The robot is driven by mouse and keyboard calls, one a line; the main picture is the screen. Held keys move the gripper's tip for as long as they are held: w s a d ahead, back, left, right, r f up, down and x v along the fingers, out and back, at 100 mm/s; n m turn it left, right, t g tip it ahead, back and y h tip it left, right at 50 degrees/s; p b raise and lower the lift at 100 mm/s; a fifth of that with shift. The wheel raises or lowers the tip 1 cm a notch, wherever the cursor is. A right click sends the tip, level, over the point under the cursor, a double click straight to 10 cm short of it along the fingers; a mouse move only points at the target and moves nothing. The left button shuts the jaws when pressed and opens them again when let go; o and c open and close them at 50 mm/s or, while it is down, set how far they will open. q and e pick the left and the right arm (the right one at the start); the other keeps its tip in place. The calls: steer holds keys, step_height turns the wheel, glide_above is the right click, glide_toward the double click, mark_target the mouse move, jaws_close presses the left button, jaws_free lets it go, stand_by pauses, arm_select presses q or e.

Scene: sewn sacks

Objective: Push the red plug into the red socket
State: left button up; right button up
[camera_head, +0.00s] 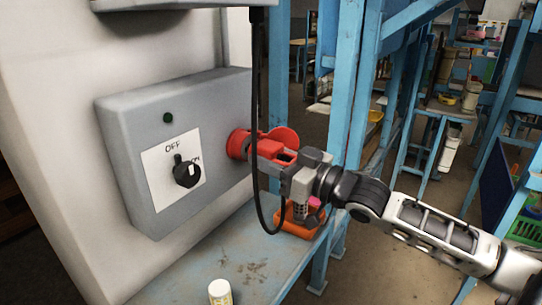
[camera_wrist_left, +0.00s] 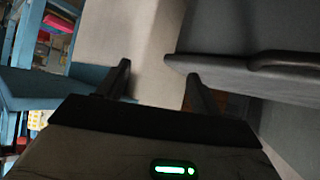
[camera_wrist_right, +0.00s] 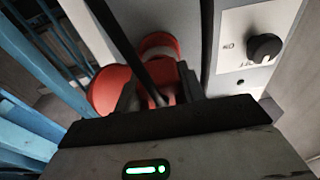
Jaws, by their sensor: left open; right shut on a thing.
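The red socket (camera_head: 237,143) sits on the right side of a grey switch box (camera_head: 130,160); a round red part (camera_head: 284,136), which looks like its lid, stands out beside it. My right gripper (camera_head: 283,160) is shut on the red plug (camera_head: 268,149), close in front of the socket and roughly in line with it. Whether the plug is inside the socket I cannot tell. In the right wrist view the socket (camera_wrist_right: 158,44) shows just beyond the fingers, which partly hide the plug. My left gripper (camera_wrist_left: 160,82) is open and empty, seen only in the left wrist view.
The box's black knob (camera_head: 187,173) and dark green lamp (camera_head: 168,118) face left of the socket. An orange container (camera_head: 300,222) and white jar (camera_head: 220,292) stand below.

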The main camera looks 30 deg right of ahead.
arm_select(q)
steer(key=shift+d, duration=0.1)
arm_select(e)
steer(key=shift+w+a, duration=0.25)
steer(key=shift+w, duration=0.4)
steer(key=o, duration=1.2)
steer(key=shift+c, duration=0.2)
arm_select(q)
steer(key=shift+f, duration=0.1)
arm_select(e)
steer(key=shift+s+d+f, duration=0.1)
steer(key=shift+s+d, duration=0.05)
steer(key=shift+s, duration=0.05)
arm_select(q)
steer(key=shift+s+a+f+p, duration=0.2)
steer(key=shift+a+f+p, duration=0.15)
steer(key=shift+p, duration=0.3)
arm_select(e)
steer(key=v, duration=1.5)
steer(key=shift+s, duration=0.3)
